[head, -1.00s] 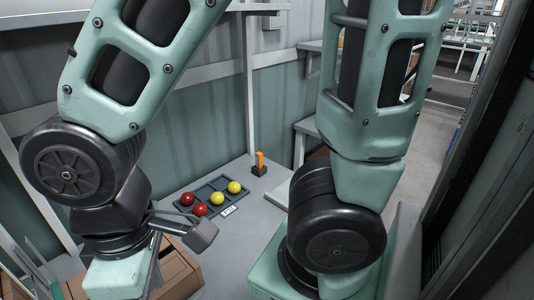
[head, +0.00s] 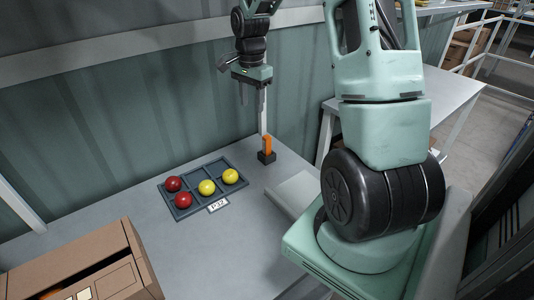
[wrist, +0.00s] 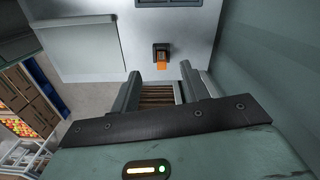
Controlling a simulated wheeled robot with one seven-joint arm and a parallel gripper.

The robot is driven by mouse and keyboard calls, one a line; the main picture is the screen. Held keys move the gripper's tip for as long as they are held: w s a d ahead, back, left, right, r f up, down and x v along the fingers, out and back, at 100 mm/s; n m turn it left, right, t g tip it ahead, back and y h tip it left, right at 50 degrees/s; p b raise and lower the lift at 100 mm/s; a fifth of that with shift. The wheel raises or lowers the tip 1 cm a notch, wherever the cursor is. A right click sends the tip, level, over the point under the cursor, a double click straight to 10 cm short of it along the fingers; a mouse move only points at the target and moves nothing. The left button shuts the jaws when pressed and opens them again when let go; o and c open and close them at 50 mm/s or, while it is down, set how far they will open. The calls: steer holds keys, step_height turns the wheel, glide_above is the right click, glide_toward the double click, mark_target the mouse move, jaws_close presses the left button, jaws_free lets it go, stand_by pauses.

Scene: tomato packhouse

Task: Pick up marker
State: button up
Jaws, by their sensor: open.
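The orange marker (head: 268,144) stands upright in a small black holder (head: 267,157) on the grey table, near the wall. In the wrist view the marker (wrist: 160,67) shows beyond the fingertips, between the lines of the two fingers, with the holder (wrist: 161,50) behind it. My gripper (head: 251,102) hangs with its fingers down, above and slightly left of the marker in the head view. Its fingers (wrist: 160,73) are spread with nothing between them. The marker stands apart from the fingers. The exact height of the gap is hard to tell.
A dark compartment tray (head: 186,203) left of the holder carries two red and two yellow tomatoes, with a label (head: 218,205) at its front. An open cardboard box (head: 75,265) stands front left. A pale post and the green wall (head: 110,130) are close behind the holder.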

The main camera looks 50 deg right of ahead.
mark_target(267, 138)
steer(key=s+d+f+m, duration=0.1)
steer(key=d+f+m, duration=0.1)
steer(key=d, duration=0.4)
steer(key=f, duration=0.3)
steer(key=f+p, duration=0.1)
steer(key=f, duration=0.6)
steer(key=shift+s+a+f+p, duration=0.15)
steer(key=shift+a+f+p, duration=0.15)
steer(key=shift+a+f, duration=0.1)
steer(key=shift+w+d+f+p, duration=0.1)
steer(key=shift+f+p, duration=0.3)
steer(key=shift+f, duration=1.05)
steer(key=shift+w+d+f+p, duration=0.1)
steer(key=shift+f+p, duration=0.3)
steer(key=shift+f, duration=1.05)
jaws_close()
